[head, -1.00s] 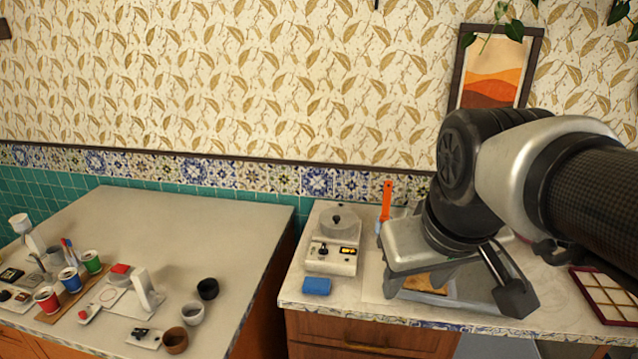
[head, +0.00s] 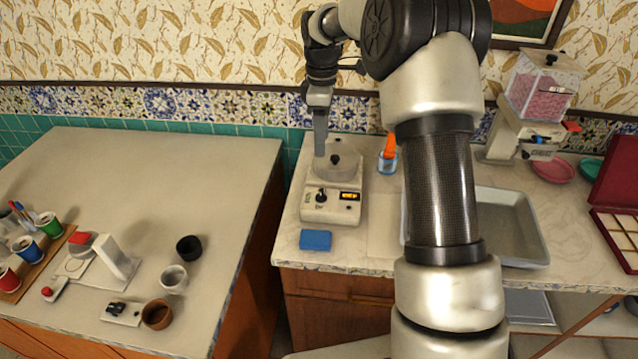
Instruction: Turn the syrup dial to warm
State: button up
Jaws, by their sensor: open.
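The white syrup warmer (head: 347,213) stands on the left part of the marble counter, with a round lidded pot (head: 340,170) on top. On its front panel are a black dial (head: 320,197) and a small lit orange display (head: 349,197). The dial's exact pointing and its small labels are too small to read. My gripper (head: 320,150) points down at the left rear of the pot, above and behind the dial. It is seen edge-on, open and empty. Whether a fingertip touches the pot I cannot tell. It is apart from the dial.
A blue block (head: 316,240) lies in front of the warmer. An orange-handled tool stands in a blue jar (head: 387,162) to its right. My arm partly covers a grey tray (head: 525,235). A pink-filled dispenser (head: 540,100) stands behind it. The dial's front side is clear.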

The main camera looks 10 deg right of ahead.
aim_at(321, 192)
notch_tip(321, 192, down, 17)
jog(key=shift+f, duration=0.15)
jog(key=shift+c, duration=0.2)
jog(key=shift+w, duration=0.1)
jog(key=c, duration=1)
